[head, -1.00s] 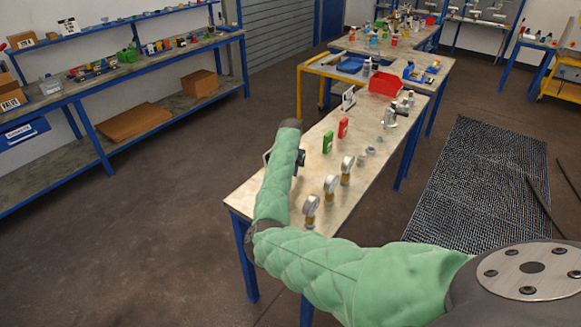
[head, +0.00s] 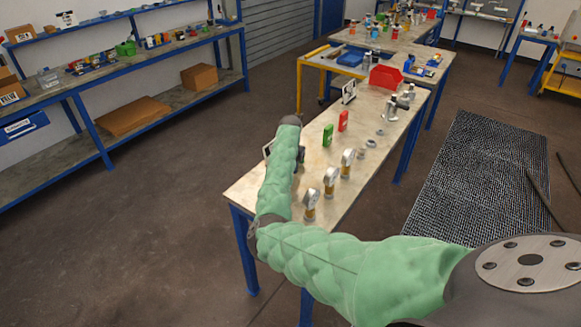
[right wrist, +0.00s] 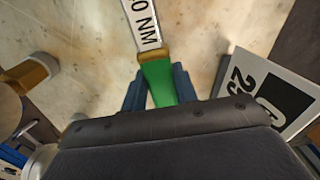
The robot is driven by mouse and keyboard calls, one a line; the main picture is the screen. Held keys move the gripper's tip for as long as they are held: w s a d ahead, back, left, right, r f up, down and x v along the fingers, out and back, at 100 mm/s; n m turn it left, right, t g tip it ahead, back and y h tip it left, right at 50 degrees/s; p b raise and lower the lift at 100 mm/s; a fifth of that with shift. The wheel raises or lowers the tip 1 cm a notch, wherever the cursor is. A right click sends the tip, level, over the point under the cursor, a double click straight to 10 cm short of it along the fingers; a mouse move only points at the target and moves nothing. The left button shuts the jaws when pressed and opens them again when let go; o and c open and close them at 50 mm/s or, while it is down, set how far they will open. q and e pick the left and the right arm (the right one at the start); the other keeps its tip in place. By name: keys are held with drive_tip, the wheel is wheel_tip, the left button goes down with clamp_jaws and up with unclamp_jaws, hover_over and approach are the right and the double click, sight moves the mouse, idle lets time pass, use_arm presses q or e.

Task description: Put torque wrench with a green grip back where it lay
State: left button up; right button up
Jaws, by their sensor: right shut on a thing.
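The torque wrench shows in the right wrist view: its green grip (right wrist: 158,84) is between the two fingers of my right gripper (right wrist: 160,88), which is shut on it. A white label reading "0 NM" (right wrist: 146,24) is on the wrench and points away from me, over the pale bench top (right wrist: 90,35). I cannot tell whether the wrench touches the bench. In the head view my green-sleeved right arm hides the wrench and most of the gripper (head: 300,157) above the near part of the workbench (head: 243,193). My left gripper is not in view.
A green box (head: 327,136), a red box (head: 343,121) and a red bin (head: 385,78) stand farther back. A black-and-white sign (right wrist: 268,93) is close to the gripper's right in the wrist view.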

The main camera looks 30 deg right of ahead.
drive_tip(key=shift+f, duration=0.3)
drive_tip(key=o, duration=1.1)
drive_tip(key=shift+o, duration=0.2)
drive_tip(key=shift+f, duration=0.1)
